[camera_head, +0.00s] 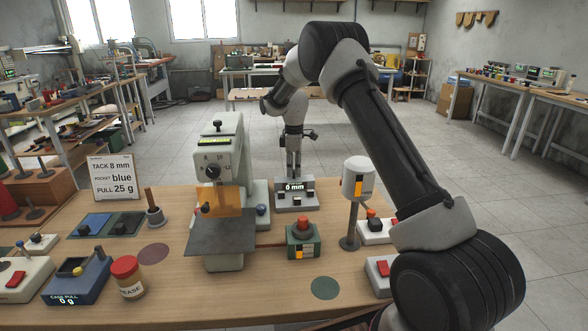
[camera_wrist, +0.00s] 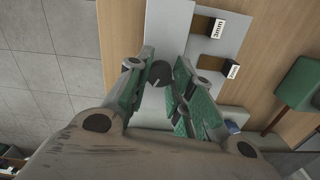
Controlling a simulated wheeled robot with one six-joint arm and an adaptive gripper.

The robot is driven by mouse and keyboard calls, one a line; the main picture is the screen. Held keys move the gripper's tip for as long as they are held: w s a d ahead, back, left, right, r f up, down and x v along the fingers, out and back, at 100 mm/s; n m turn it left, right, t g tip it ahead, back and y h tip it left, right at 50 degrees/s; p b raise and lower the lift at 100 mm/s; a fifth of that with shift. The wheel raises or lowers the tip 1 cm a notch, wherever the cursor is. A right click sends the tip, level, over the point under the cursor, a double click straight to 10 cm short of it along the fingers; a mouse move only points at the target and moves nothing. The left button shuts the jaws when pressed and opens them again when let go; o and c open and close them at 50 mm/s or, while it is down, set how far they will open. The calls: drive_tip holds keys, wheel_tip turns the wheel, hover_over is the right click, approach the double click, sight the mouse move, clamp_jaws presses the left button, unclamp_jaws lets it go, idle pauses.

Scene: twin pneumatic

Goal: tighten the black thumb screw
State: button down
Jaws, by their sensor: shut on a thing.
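The black thumb screw (camera_wrist: 160,73) shows in the wrist view as a dark round knob with a pale line on it. It sits over a light grey plate (camera_wrist: 168,20). My gripper (camera_wrist: 165,76) has its green-padded fingers on both sides of the knob, shut on it. In the head view my gripper (camera_head: 294,165) points down behind the grey device with the "0 mm" display (camera_head: 294,187). The thumb screw is hidden or too small to tell there.
Two small dark blocks with white labels (camera_wrist: 216,28) stand beside the plate. A grey press (camera_head: 222,160) with an orange guard stands left of the device. A green box with a red button (camera_head: 303,240) and a lamp post (camera_head: 350,240) stand nearer. My arm arches over the right side.

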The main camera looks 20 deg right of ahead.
sight(294, 171)
drive_tip(key=m, duration=0.6)
drive_tip(key=shift+m, duration=0.3)
drive_tip(key=m, duration=0.6)
drive_tip(key=shift+m, duration=0.3)
drive_tip(key=c, duration=1.2)
unclamp_jaws()
wheel_tip(294, 171, up, 12)
